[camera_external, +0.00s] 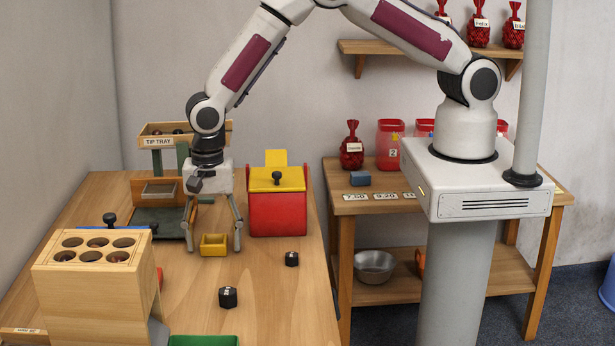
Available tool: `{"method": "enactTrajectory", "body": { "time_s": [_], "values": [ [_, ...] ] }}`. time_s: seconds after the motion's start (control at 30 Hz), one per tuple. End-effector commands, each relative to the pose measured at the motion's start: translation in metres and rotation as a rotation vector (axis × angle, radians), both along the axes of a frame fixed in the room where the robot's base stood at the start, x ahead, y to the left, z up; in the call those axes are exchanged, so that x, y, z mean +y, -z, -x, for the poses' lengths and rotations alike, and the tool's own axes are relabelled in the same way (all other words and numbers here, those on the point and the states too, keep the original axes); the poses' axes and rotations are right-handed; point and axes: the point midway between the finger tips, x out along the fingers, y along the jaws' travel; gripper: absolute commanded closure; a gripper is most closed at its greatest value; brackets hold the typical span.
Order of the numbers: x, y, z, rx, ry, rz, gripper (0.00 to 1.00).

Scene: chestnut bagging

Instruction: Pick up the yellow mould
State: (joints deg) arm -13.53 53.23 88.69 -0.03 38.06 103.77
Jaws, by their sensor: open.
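The yellow mould (214,238) is a small open-topped box standing on the wooden table. My gripper (213,246) points down over it with its fingers spread wide. One finger is to the left of the mould and the other to its right, close to its sides. I cannot tell whether either finger touches it. The mould appears to rest on the table.
A red box with a yellow lid (277,200) stands just right of my gripper. Black weights (228,297) (292,259) lie in front. A wooden block with holes (95,250) stands front left, and a tip tray (158,142) behind. A green tray (204,341) is at the front edge.

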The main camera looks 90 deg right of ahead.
Motion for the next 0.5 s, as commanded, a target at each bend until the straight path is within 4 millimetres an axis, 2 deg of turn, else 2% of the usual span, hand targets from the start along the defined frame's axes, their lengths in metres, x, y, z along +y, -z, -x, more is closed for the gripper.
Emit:
{"method": "enactTrajectory", "body": {
  "time_s": [0.43,0.47,0.5],
  "values": [
    [0.0,0.0,0.0001,0.0,0.0,0.0,0.42],
    [0.0,0.0,0.0001,0.0,0.0,0.0,0.47],
    [0.0,0.0,0.0001,0.0,0.0,0.0,0.57]
  ]
}}
